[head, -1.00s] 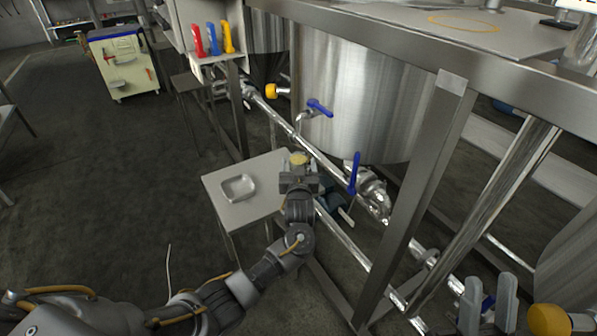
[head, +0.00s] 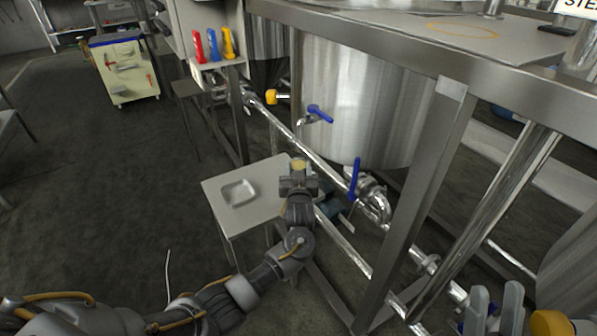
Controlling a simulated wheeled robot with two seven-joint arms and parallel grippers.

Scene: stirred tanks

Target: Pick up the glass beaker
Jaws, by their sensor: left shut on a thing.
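The glass beaker (head: 299,164) shows only as a small pale yellow round top just beyond my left gripper. Its lower part is hidden by the gripper. My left gripper (head: 298,177) is shut on the beaker at the right end of the small side table (head: 222,212). I cannot tell whether the beaker touches the tabletop. My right gripper (head: 494,308) is at the bottom right edge, partly cut off. Its two grey fingers stand apart with nothing seen held between them.
A shallow metal tray (head: 238,193) lies on the side table. A steel tank (head: 350,95), a pipe with a blue-handled valve (head: 356,178) and a frame leg (head: 425,190) stand close on the right. The floor at left is open.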

